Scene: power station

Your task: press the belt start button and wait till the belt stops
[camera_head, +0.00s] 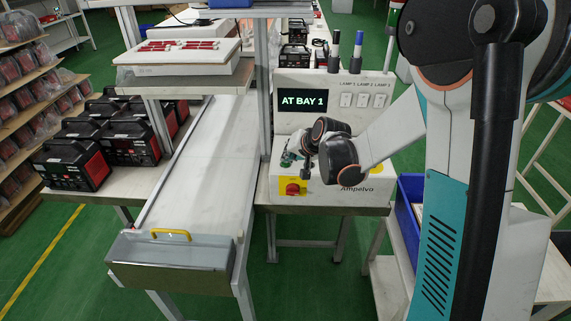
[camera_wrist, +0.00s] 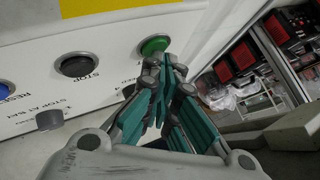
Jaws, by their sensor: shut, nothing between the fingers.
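The control box (camera_head: 300,125) stands on a bench with a lit display (camera_head: 303,102) reading "AT BAY 1". In the wrist view its panel shows a green button (camera_wrist: 154,45), a black button (camera_wrist: 79,65) labelled STOP, and part of a blue button (camera_wrist: 6,88) labelled RESET. My gripper (camera_wrist: 165,65) has its teal fingers shut and empty, with the tips just in front of the green button's lower edge; I cannot tell whether they touch it. In the head view my gripper (camera_head: 288,159) is at the box's front left. The white belt (camera_head: 205,160) runs to the left of the box.
A red knob (camera_head: 293,188) is low on the control box. A metal post (camera_head: 264,90) stands between belt and box. Black-and-red units (camera_head: 75,160) sit left of the belt.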

